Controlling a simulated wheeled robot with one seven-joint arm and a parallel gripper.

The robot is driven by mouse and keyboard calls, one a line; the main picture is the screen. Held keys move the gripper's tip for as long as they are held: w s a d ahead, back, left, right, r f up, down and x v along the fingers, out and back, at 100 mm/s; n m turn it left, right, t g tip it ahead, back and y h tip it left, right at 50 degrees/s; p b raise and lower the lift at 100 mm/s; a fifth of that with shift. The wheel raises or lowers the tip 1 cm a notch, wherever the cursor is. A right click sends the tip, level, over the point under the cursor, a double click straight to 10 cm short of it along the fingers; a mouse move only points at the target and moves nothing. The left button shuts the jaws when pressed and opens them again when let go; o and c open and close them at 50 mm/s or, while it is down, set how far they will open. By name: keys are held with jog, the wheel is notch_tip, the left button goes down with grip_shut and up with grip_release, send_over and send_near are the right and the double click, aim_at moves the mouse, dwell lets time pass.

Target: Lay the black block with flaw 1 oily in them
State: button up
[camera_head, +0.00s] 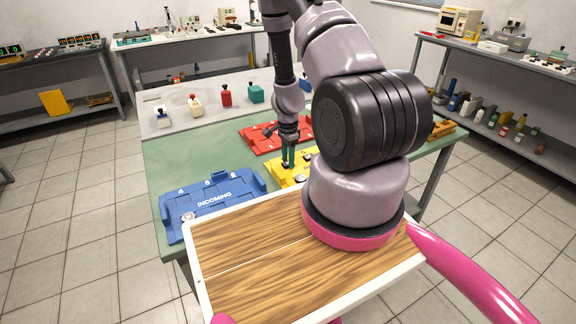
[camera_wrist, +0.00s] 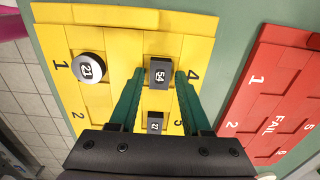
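A black block marked 54 (camera_wrist: 160,74) sits on the yellow tray (camera_wrist: 110,18) by its number 4. A second dark block, marked 27 (camera_wrist: 155,122), sits nearer my palm by number 5. A round disc marked 23 (camera_wrist: 88,67) lies by number 1. My gripper (camera_wrist: 160,80) is open, its green fingers on either side of the block 54, with gaps visible at both sides. In the head view my gripper (camera_head: 288,163) points down at the yellow tray (camera_head: 318,154). No flaw wording is readable on the blocks.
A red FAIL tray (camera_wrist: 268,85) lies right of the yellow one. A blue INCOMING tray (camera_head: 235,188) lies left on the green table (camera_head: 165,155), with a round disc (camera_head: 188,217) on it. Small bottles, including a red one (camera_head: 226,96), stand behind.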

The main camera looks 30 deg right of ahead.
grip_shut()
jog(key=shift+r, duration=2.55)
